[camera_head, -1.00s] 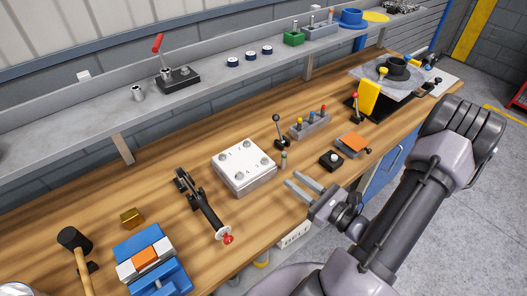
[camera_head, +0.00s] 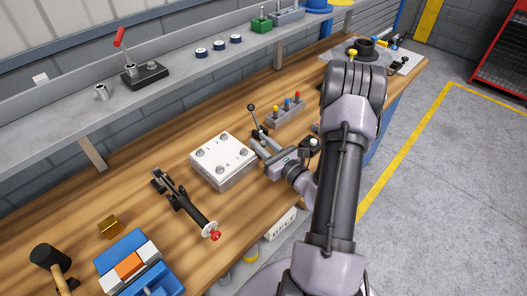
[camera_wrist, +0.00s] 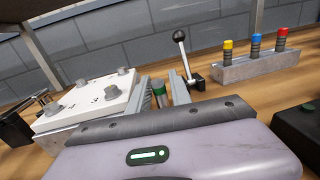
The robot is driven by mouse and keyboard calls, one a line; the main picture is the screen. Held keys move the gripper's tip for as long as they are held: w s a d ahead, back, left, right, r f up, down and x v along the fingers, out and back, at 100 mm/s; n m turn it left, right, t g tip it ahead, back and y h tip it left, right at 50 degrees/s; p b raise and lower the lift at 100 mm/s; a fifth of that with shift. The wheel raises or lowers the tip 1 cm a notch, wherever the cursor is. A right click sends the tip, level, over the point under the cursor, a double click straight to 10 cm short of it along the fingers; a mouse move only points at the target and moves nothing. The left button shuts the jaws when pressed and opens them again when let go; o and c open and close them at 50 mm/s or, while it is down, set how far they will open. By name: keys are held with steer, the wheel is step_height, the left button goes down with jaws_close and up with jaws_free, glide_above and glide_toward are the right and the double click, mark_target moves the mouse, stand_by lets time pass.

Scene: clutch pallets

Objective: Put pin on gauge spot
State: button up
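A small grey pin with a green top (camera_wrist: 159,90) stands upright in the wrist view, between the two fingers of my gripper (camera_wrist: 159,80). A gap shows between the fingers, so my gripper is open; I cannot tell whether either finger touches the pin. In the head view my gripper (camera_head: 257,140) is low over the bench, just right of a white numbered block (camera_head: 222,155), and the pin cannot be made out there. The block also shows in the wrist view (camera_wrist: 90,103), with several round studs on top. I cannot pick out the gauge spot.
A grey holder (camera_head: 272,121) with yellow, blue and red-topped pins stands behind my gripper. A black-knobbed lever (camera_wrist: 186,65) rises close beyond the fingertips. A toggle clamp (camera_head: 185,200) lies left of the block. My arm hides the bench's right part.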

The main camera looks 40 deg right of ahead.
steer(key=shift+w, duration=1)
jaws_close()
